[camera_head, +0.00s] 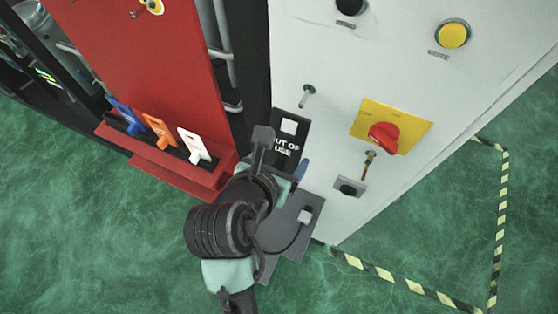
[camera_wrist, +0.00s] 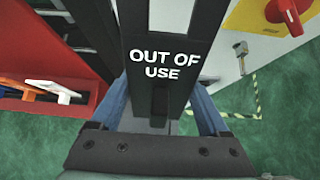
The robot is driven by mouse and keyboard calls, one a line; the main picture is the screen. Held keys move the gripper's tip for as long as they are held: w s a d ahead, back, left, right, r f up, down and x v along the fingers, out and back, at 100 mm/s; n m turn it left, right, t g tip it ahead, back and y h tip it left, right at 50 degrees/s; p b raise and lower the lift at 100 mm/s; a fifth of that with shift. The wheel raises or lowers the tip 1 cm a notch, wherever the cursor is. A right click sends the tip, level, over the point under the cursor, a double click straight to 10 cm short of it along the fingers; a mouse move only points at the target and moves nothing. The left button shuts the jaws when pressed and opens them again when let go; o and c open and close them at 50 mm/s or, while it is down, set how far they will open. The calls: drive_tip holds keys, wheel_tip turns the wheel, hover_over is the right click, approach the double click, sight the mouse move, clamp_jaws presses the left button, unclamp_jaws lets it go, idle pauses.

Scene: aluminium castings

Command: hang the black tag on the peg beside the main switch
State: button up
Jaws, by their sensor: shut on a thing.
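The black tag (camera_head: 288,136) reads "OUT OF USE" and has a square hole near its top. My gripper (camera_head: 275,168) is shut on its lower part and holds it upright in front of the grey cabinet. In the wrist view the tag (camera_wrist: 163,50) stands between the fingers, its top cut off by the frame edge. The peg (camera_head: 308,90) sticks out of the cabinet front, above and a little right of the tag, apart from it. The main switch (camera_head: 383,137) is a red knob on a yellow plate, right of the peg; it also shows in the wrist view (camera_wrist: 288,12).
A red board (camera_head: 140,60) stands at the left, with a red tray (camera_head: 170,172) holding blue, orange and white tags. A yellow button (camera_head: 452,35) and a small hasp (camera_head: 350,187) are on the cabinet (camera_head: 400,75). Striped tape (camera_head: 400,282) marks the green floor.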

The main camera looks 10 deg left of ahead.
drive_tip(key=w+d+f, duration=0.1)
drive_tip(key=w+d, duration=0.1)
drive_tip(key=w, duration=0.4)
drive_tip(key=shift+f, duration=0.15)
idle(0.5)
idle(0.6)
drive_tip(key=o, duration=1.2)
